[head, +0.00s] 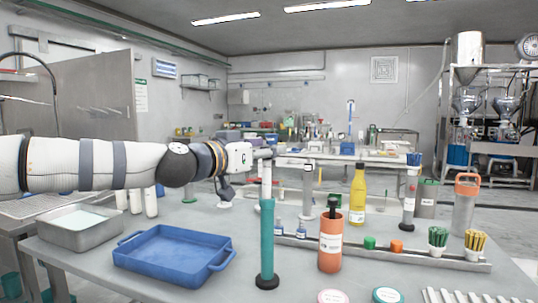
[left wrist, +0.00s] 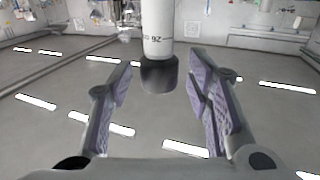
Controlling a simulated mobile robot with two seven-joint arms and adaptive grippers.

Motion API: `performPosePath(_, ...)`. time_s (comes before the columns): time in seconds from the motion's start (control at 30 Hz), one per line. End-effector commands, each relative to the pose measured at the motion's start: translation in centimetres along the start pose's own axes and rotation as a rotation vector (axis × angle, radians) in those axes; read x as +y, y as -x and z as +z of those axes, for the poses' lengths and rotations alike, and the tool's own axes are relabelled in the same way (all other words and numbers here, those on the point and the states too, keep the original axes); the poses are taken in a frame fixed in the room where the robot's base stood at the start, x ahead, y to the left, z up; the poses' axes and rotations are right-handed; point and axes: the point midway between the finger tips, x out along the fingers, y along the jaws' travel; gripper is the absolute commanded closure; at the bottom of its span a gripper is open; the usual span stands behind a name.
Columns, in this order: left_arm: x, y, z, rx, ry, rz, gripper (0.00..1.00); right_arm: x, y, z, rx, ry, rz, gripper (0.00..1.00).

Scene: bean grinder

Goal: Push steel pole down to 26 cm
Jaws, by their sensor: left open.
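An upright pole stands on the grey table. It has a pale upper rod (head: 266,182), a teal lower tube (head: 267,238) and a round black foot. My left gripper (head: 262,160) is at the rod's upper end, with the arm coming in level from the left. In the left wrist view, which appears upside down, the open fingers (left wrist: 164,100) point toward the white rod (left wrist: 157,28) with markings and a dark end cap (left wrist: 158,74). The cap lies between or just beyond the fingertips, with a gap on both sides. My right gripper is not in view.
A blue tray (head: 175,250) lies left of the pole. An orange container (head: 330,242) and a yellow bottle (head: 357,195) stand to its right. A grey bin (head: 80,228) is at far left. Pots of green and yellow sticks stand at right.

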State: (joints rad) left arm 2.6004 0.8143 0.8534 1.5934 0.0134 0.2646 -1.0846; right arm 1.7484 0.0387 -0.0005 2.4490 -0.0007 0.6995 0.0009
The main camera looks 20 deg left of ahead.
Motion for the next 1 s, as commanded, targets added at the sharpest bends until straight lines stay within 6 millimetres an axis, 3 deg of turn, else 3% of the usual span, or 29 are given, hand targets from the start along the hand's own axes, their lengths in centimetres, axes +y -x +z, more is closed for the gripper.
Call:
performPosePath(0.3, 0.1, -0.6, -0.2, 0.002, 0.0, 0.001, 0.54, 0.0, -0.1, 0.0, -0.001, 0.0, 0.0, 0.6)
performPosePath(0.37, 0.1, -0.6, -0.2, 0.002, 0.0, 0.001, 0.66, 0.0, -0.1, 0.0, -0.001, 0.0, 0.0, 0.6)
performPosePath(0.5, 0.1, -0.6, -0.2, 0.002, 0.0, 0.001, 0.97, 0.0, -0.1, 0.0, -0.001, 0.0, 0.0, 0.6)
performPosePath(0.7, 0.1, -0.6, 0.0, 0.0, 0.0, 0.001, 1.0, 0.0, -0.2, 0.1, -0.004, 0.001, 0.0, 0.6)
performPosePath(0.77, 0.0, -0.7, 1.0, -0.004, 0.0, 0.0, 1.0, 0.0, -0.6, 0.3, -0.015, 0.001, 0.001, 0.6)
performPosePath(1.0, -0.1, -0.8, 7.4, -0.019, 0.005, 0.002, 1.0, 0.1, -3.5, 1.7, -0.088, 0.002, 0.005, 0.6)
